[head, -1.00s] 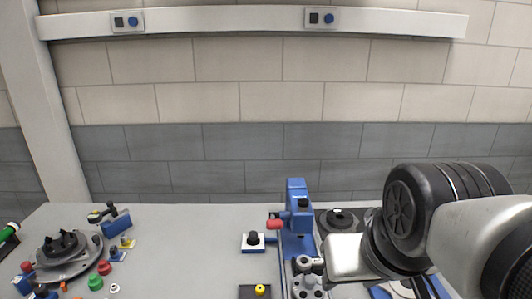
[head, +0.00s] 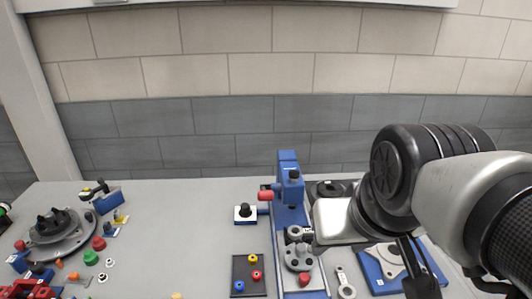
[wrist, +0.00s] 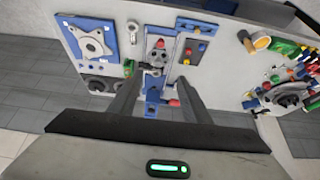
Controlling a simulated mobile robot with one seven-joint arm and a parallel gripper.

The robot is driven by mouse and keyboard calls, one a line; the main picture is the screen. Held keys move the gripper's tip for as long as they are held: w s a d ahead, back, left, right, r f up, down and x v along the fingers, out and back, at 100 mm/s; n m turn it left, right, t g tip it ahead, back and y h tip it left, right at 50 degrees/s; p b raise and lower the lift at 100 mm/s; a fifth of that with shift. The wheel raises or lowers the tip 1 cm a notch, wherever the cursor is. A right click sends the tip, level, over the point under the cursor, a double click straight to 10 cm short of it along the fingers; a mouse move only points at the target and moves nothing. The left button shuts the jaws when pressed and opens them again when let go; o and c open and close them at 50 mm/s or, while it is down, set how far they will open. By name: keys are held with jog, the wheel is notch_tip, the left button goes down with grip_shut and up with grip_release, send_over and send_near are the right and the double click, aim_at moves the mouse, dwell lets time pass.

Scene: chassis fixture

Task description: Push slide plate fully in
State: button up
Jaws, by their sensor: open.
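A long blue fixture (head: 287,215) stands on the table at the middle of the head view. It has an upright blue post at its far end and a red-tipped handle (head: 265,195). A grey metal piece with round knobs (head: 298,257) sits on its near part; I cannot tell for certain which part is the slide plate. The fixture also shows in the wrist view (wrist: 152,95), between and beyond the fingers. My gripper (wrist: 160,76) is open and empty, apart from the fixture. In the head view its dark fingers are partly hidden by the arm, right of the fixture.
A blue plate with a grey metal part (head: 392,262) lies right of the fixture. A dark tray (head: 248,283) with coloured knobs and a white block with a black knob (head: 245,213) are left of it. A round grey fixture (head: 60,232) and small parts crowd the far left.

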dwell(0.3)
jog(key=m+g, duration=0.5)
send_over(305, 276)
notch_tip(305, 276, down, 13)
notch_tip(305, 276, down, 18)
jog(key=shift+s+r, duration=0.1)
jog(key=shift+s, duration=0.05)
grip_shut()
